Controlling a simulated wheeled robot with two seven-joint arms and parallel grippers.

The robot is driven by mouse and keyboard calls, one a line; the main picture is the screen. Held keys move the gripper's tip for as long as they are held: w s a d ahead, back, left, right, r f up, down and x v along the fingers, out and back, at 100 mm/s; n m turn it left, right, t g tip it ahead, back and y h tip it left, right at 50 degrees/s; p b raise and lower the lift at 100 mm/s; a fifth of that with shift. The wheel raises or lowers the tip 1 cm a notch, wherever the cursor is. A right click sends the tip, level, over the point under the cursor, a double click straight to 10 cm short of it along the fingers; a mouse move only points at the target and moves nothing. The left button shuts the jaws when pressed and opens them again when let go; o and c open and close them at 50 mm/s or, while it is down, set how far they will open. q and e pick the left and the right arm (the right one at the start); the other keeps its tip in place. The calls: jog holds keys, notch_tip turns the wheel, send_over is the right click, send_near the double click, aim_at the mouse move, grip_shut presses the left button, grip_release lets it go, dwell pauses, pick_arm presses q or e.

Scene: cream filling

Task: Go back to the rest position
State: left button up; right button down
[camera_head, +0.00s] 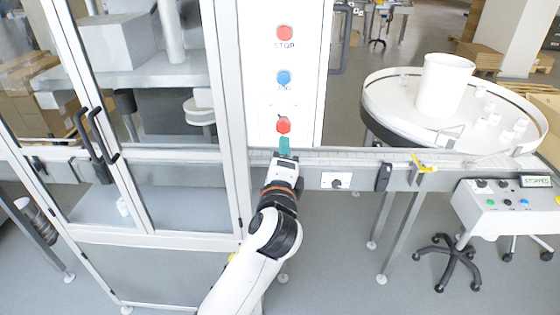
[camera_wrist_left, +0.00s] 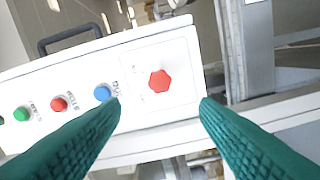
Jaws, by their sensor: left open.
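My left gripper (camera_head: 284,146) is raised in front of the white control panel (camera_head: 257,118), just below its red knob (camera_head: 284,125). In the left wrist view my two green fingers (camera_wrist_left: 160,105) are spread wide with nothing between them. The red knob (camera_wrist_left: 160,82) shows ahead of the gap, apart from both fingers. The blue button (camera_wrist_left: 102,92) lies near the left fingertip, with a red button (camera_wrist_left: 58,104) and a green button (camera_wrist_left: 21,114) farther left. My right gripper is not in either view.
A glass-doored machine cabinet (camera_head: 231,120) with black handles stands at the left. A conveyor rail (camera_head: 350,158) runs right to a round white table (camera_head: 388,112) with small bottles. A control box (camera_head: 500,215) stands at the lower right. Floor (camera_head: 335,270) is clear below the rail.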

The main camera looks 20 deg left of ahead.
pick_arm(q)
jog(key=shift+f, duration=0.1)
dwell(0.3)
notch_tip(320, 180, down, 23)
jog(key=w+d+n+g+h+b, duration=0.1)
jog(key=w+g+h, duration=0.1)
jog(key=g+h, duration=0.15)
jog(key=s+f+n+g+b, duration=0.1)
jog(key=s+f+n+g, duration=0.3)
jog(key=f, duration=0.8)
jog(key=s+f+m+g, duration=0.1)
jog(key=s+f, duration=0.4)
jog(key=f, duration=0.7)
jog(key=s+a+f+n+g+h+b, duration=0.1)
jog(key=s+a+f+n+g, duration=0.15)
jog(key=s+f, duration=0.65)
jog(key=s+a+f+n+g+h, duration=0.1)
jog(key=s+f+n+g, duration=0.15)
jog(key=s+f, duration=0.7)
jog(key=s+a+f+n+g, duration=0.1)
jog(key=s+a+f+n, duration=0.1)
jog(key=s, duration=0.9)
jog(key=s+a+f+n+g+b, duration=0.1)
jog(key=s+f+n, duration=0.3)
jog(key=s, duration=0.8)
jog(key=shift+a+f+g, duration=0.45)
jog(key=shift+a+f, duration=0.2)
jog(key=shift+f, duration=0.3)
jog(key=shift+y, duration=0.25)
jog(key=shift+c, duration=0.6)
